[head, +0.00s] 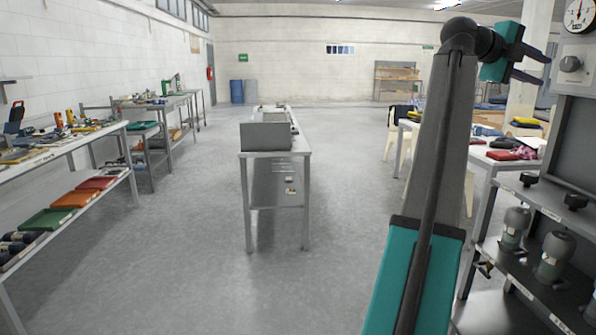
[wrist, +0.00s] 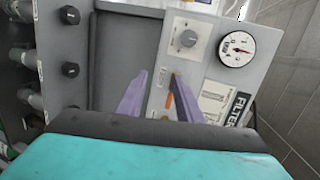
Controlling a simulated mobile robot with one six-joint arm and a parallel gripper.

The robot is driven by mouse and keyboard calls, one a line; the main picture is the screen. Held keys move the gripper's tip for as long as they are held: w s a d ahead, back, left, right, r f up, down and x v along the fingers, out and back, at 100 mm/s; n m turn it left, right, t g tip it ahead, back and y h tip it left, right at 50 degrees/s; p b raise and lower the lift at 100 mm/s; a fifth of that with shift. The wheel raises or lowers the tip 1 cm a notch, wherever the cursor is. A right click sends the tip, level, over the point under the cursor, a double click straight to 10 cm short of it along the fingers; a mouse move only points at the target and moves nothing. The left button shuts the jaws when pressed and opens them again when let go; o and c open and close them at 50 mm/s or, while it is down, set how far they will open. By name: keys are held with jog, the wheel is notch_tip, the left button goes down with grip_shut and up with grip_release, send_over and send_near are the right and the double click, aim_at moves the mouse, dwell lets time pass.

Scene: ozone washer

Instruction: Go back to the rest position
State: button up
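My gripper (head: 544,70) is raised at the upper right of the head view, at the end of my arm, with its two fingers pointing right toward the grey washer panel (head: 571,45). In the wrist view its purple fingers (wrist: 159,76) are spread apart with nothing held between them. The panel carries a round gauge (wrist: 235,48) and a grey knob (wrist: 188,39) beyond the fingertips. A small orange and red mark or part (wrist: 165,93) shows between the fingers. Whether the fingers touch the panel cannot be told.
Grey-topped fittings (head: 553,255) stand on a shelf at the right. A metal table with a grey box (head: 265,136) stands mid-floor. A long workbench (head: 66,143) with trays below lines the left. The floor (head: 190,260) between them is clear.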

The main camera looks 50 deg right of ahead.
jog(key=w+d+f+n+t+p, duration=0.1)
jog(key=w+f+n+t+p, duration=0.15)
jog(key=w+f, duration=1.35)
jog(key=w+d+f+n+t+p, duration=0.1)
jog(key=w+f+n+t, duration=0.25)
jog(key=w+f, duration=1.3)
jog(key=w+a+f+n+t+y+p, duration=0.15)
jog(key=w+a+f+n, duration=0.25)
jog(key=w+a+f, duration=0.85)
jog(key=w+a+f+n+y+p, duration=0.15)
jog(key=w+a+f+n, duration=0.25)
jog(key=w+a+f, duration=0.85)
jog(key=a+f+n+y+p, duration=0.3)
jog(key=a+f+n, duration=0.5)
jog(key=a+f, duration=1.75)
jog(key=s+a+f+n+g+y, duration=0.15)
jog(key=s+a+f+n, duration=0.35)
jog(key=s+a+f, duration=0.65)
jog(key=s+a+f+n+g+y, duration=0.1)
jog(key=s+a+f+n+y, duration=0.1)
jog(key=s+a+n, duration=0.6)
jog(key=s+a+f+n+g+y+p, duration=0.1)
jog(key=s+a+f+n+y, duration=0.1)
jog(key=s+a+n, duration=0.5)
jog(key=s+a+y, duration=0.1)
jog(key=s+a, duration=0.1)
jog(key=s, duration=0.4)
jog(key=shift+s+a+f+n+g, duration=0.15)
jog(key=shift+a+f+n+g, duration=0.15)
jog(key=shift+n, duration=0.1)
